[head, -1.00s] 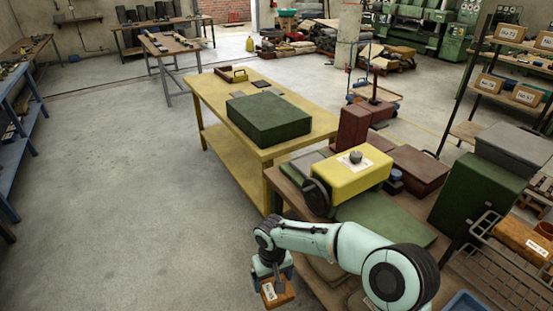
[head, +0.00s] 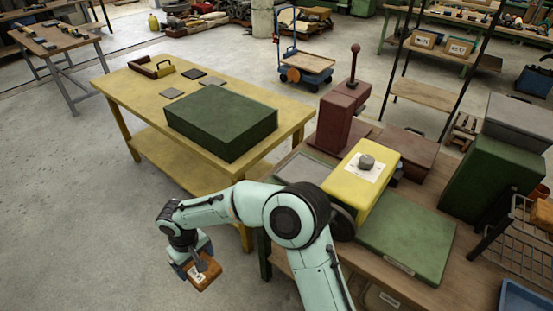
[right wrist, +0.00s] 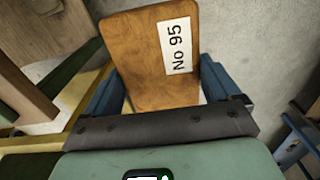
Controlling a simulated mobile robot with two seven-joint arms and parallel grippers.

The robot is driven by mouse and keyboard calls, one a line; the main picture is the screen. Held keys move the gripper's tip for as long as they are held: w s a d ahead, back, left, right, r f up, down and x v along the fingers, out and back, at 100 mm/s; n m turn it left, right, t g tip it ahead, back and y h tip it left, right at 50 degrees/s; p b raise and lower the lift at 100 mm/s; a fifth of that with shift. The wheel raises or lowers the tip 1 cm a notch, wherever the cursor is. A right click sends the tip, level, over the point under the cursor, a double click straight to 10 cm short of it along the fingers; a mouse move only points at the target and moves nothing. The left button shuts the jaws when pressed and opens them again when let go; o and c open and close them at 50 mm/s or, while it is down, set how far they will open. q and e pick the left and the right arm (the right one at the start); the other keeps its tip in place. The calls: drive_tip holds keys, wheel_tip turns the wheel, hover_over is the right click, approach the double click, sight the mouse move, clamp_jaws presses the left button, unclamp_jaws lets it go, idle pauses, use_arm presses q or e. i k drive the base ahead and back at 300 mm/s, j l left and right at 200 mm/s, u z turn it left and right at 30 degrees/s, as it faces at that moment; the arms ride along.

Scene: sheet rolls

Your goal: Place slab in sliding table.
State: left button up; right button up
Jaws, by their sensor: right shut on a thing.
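An orange-brown slab (head: 204,275) with a white label is held low over the floor at the lower left of the head view. In the right wrist view the slab (right wrist: 140,65) fills the upper middle, and its label reads "No 95". My right gripper (head: 190,268) is shut on it, with blue fingers at its two sides. A yellow machine part (head: 350,188) with a grey knob stands on the wooden bench to the right. A flat green plate (head: 405,235) lies beside it. I cannot tell which part is the sliding table. My left gripper is out of view.
A yellow table (head: 125,85) stands behind my arm, with a large green block (head: 222,118) on it. Dark red blocks (head: 335,122) stand behind the yellow part. A wire rack (head: 515,250) is at the right edge. The floor at left is clear.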

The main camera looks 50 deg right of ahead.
sight(310, 175)
drive_tip(key=i+z, duration=0.5)
drive_tip(key=i+j+z, duration=0.25)
drive_tip(key=i+z, duration=0.25)
drive_tip(key=k, duration=0.1)
